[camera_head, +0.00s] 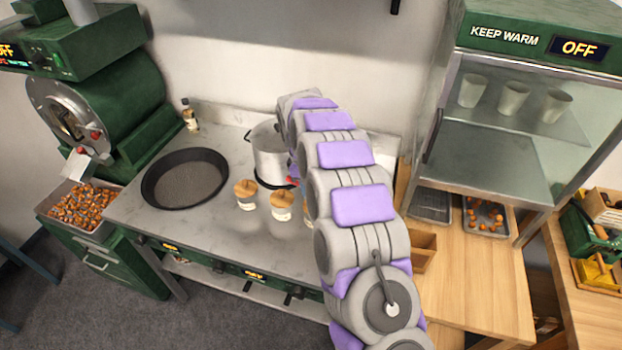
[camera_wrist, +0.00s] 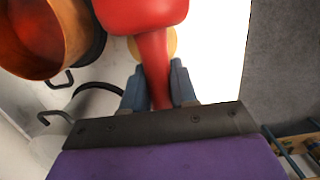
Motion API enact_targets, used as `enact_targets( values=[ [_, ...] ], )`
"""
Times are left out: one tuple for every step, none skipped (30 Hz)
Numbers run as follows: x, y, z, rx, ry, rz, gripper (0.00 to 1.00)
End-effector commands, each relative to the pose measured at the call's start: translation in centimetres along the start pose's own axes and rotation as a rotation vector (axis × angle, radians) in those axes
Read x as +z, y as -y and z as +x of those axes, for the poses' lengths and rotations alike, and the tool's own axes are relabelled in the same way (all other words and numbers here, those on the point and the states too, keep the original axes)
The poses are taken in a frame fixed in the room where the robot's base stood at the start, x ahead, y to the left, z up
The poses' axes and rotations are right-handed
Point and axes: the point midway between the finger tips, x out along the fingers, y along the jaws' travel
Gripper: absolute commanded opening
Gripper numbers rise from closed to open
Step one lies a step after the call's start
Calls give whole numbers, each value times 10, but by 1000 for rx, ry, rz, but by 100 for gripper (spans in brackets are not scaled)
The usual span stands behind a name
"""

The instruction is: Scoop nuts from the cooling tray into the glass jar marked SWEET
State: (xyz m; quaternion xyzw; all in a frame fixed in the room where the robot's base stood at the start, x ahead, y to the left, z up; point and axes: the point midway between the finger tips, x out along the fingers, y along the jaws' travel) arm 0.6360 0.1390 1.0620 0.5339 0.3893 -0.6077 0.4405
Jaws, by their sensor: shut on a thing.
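My gripper (camera_wrist: 158,85) is shut on the handle of a red scoop (camera_wrist: 145,12) in the wrist view. Only part of the scoop shows, so its contents cannot be seen. In the head view my arm hides the gripper; a small red bit shows beside the steel pot. The cooling tray (camera_head: 104,232) at the far left holds many brown nuts (camera_head: 82,207), well away from my arm. Jars with wooden-looking lids, one at the left (camera_head: 246,201) and one in the middle (camera_head: 282,212), stand on the counter. A third is partly behind my arm. Their labels are unreadable.
A dark round pan (camera_head: 185,178) and a steel pot (camera_head: 268,160) sit on the grey counter (camera_head: 215,235). The green roaster (camera_head: 110,110) is at left. The KEEP WARM cabinet (camera_head: 530,60) is at right, above a small tray of orange pieces (camera_head: 485,228).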

Motion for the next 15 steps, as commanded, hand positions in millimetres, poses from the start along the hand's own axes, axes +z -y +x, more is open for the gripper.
enact_targets(
  values=[
    [-1, -1, -2, 3, 21, -2, 0],
    [-1, -1, -2, 3, 31, -2, 0],
    [-1, -1, -1, 2, 44, 0, 0],
    [-1, -1, -1, 2, 51, 0, 0],
    [-1, -1, -1, 2, 58, 1, 0],
    [-1, -1, -1, 1, 65, 1, 0],
    [-1, -1, -1, 1, 68, 1, 0],
    [-1, -1, -2, 1, 70, 1, 0],
    [0, -1, -4, 1, 72, 1, 0],
    [1, -1, -6, 1, 72, 1, 0],
    [2, -1, -9, 1, 71, 1, 0],
    [3, -2, -13, 1, 71, 2, 0],
    [4, -2, -16, 1, 70, 2, 0],
    [4, -2, -19, 1, 69, 1, 0],
    [4, -2, -24, 1, 69, 1, 0]
  ],
)
